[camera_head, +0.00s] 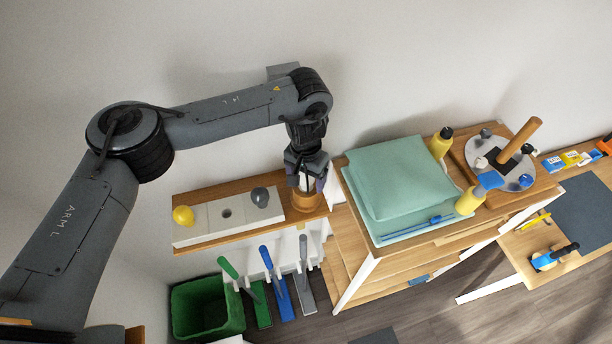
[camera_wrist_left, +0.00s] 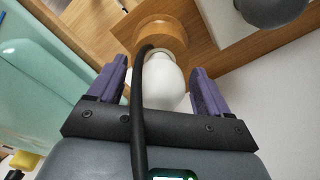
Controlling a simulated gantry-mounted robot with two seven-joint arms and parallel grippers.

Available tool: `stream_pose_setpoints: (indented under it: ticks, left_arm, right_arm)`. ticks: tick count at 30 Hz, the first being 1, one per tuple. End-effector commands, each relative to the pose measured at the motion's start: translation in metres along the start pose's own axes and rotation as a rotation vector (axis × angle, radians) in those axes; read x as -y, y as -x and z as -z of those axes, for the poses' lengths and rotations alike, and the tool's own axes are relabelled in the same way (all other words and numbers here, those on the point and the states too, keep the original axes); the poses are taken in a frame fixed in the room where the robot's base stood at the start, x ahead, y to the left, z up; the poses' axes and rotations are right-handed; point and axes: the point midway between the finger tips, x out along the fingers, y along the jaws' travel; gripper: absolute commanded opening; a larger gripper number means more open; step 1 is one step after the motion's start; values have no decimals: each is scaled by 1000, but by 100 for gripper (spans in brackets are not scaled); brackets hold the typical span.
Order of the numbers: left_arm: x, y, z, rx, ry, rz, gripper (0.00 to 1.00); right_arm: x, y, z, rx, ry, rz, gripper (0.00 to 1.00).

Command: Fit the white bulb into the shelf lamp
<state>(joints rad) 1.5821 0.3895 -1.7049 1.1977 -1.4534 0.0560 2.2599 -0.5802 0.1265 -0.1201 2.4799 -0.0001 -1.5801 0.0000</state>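The shelf lamp's round wooden base (camera_head: 306,201) stands at the right end of the narrow wall shelf. In the left wrist view the wooden base (camera_wrist_left: 160,32) is at the top middle. The white bulb (camera_wrist_left: 159,84) sits at the base, its neck against a pale collar there; how deep it sits cannot be told. My left gripper (camera_head: 306,182) points down over the lamp. In the left wrist view its purple fingers (camera_wrist_left: 158,78) stand on either side of the bulb, open, with small gaps showing. A black cable crosses the bulb's left side. My right gripper is not in view.
A white block (camera_head: 218,224) on the shelf holds a yellow bulb (camera_head: 183,215) and a grey bulb (camera_head: 260,197), with an empty hole between. A cabinet with a folded teal cloth (camera_head: 400,178) is close on the right. Brushes and a green bin (camera_head: 207,308) are below.

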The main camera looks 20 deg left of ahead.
Motion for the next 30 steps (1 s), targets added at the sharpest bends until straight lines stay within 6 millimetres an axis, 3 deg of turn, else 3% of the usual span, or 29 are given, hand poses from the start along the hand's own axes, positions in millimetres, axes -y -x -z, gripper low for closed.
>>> stream_pose_setpoints:
  ticks: [8,22,30]
  left_arm:
    - [0,4,0,-1,0,1,79]
    - [0,60,1,-3,-1,2,79]
    - [0,75,0,0,0,0,79]
  right_arm:
    - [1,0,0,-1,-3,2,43]
    - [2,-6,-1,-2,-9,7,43]
    - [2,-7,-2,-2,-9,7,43]
